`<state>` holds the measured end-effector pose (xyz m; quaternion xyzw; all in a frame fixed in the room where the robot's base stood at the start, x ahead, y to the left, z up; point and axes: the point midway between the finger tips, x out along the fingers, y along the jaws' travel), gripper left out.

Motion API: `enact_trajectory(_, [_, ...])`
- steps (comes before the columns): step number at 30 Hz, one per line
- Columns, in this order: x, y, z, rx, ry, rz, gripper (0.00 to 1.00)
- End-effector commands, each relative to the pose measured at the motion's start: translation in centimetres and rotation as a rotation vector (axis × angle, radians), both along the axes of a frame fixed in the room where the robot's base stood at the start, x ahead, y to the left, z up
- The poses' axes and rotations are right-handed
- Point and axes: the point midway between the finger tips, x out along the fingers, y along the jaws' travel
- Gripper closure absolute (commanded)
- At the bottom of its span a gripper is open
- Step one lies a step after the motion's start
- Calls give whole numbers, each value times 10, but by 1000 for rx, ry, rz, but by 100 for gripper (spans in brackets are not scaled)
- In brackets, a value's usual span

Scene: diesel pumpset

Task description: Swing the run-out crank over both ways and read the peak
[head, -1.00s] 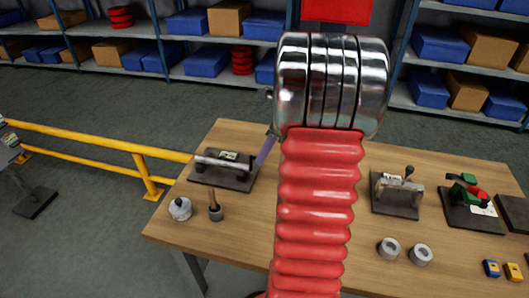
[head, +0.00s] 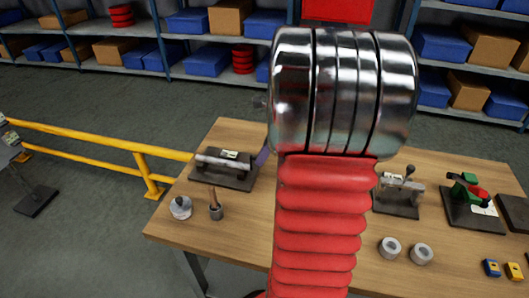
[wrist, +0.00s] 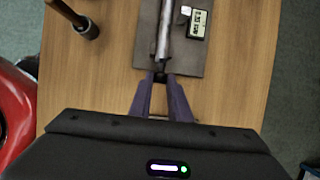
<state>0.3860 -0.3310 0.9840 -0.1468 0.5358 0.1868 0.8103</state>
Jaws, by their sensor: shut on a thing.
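The run-out fixture is a dark base plate (head: 237,182) with a horizontal grey shaft (head: 212,162) and a small pale dial display (head: 229,154), at the left of the bench. In the wrist view the shaft (wrist: 165,30) runs away from me, with the display (wrist: 198,23) to its right; its reading is too small to make out. My gripper (wrist: 160,79) has its purple fingers closed in on the small dark crank (wrist: 160,76) at the shaft's near end. The fingers hide part of the crank. In the head view my arm hides most of the gripper.
On the wooden bench (head: 320,135) stand a round grey part (head: 180,208) and a handled pot (head: 216,211) at left. Two more fixtures (head: 398,195) (head: 468,192) and two rings (head: 389,248) (head: 421,254) stand at right. A yellow rail (head: 90,142) runs left of the bench.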

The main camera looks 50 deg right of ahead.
Motion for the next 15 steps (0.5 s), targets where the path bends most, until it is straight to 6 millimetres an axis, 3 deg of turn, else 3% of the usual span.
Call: enact_trajectory(15, [-3, 5, -1, -58, -30, 0, 100])
